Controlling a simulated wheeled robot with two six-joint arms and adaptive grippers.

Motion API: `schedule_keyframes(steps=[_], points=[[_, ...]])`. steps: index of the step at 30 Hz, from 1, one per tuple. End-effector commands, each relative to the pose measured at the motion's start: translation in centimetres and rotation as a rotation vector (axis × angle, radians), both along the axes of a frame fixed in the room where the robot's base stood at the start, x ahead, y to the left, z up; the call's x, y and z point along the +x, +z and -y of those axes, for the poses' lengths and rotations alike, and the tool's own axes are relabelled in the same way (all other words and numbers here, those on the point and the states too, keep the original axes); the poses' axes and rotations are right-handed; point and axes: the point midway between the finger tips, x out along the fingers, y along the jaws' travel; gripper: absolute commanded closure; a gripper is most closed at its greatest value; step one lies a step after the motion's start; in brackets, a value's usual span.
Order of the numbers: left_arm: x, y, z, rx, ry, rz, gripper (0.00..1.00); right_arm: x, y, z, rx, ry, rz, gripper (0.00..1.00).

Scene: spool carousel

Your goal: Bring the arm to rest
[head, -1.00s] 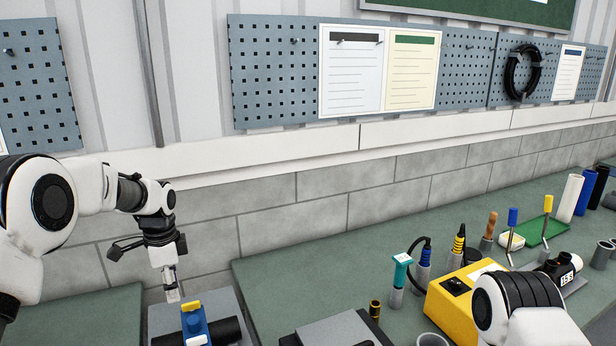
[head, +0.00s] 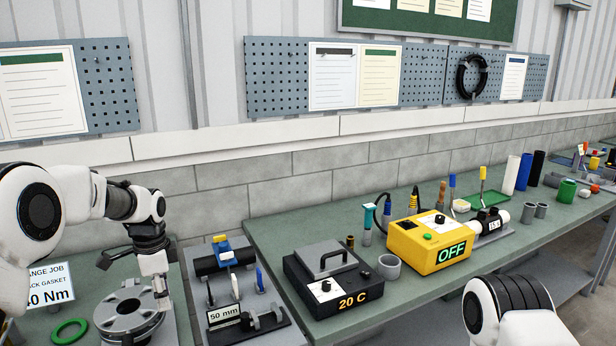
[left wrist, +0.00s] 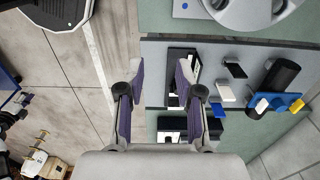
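The flange's edge shows at the top of that view (left wrist: 255,12). My right gripper is out of view; only a white part of my right arm shows at the lower right of the head view.
A grey tray (head: 205,292) with a blue and yellow clamp (head: 222,248) lies right of the left gripper. A green ring (head: 69,331) lies left. A black heater box (head: 325,285) and yellow OFF unit (head: 432,240) stand on the right bench.

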Motion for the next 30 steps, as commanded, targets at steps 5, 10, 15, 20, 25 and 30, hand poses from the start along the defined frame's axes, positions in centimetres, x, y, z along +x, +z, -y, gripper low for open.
schedule_keyframes(steps=[5,10,15,20,25,30], points=[[-0.7,-4.0,0.2,0.003,-0.003,-0.054,0.65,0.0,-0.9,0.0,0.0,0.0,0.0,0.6],[-2.5,-8.3,0.6,0.005,-0.011,-0.133,0.65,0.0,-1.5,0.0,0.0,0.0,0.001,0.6],[-6.3,-13.7,1.2,0.0,-0.021,-0.255,0.65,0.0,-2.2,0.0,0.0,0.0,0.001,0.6],[-11.6,-20.4,2.2,-0.006,-0.02,-0.37,0.65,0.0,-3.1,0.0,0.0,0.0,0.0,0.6],[-21.6,-30.3,3.7,0.007,0.076,-0.483,0.65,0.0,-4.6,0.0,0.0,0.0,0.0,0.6],[-36.0,-37.9,5.5,0.069,0.364,-0.499,0.65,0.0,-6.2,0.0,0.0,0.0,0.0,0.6]])
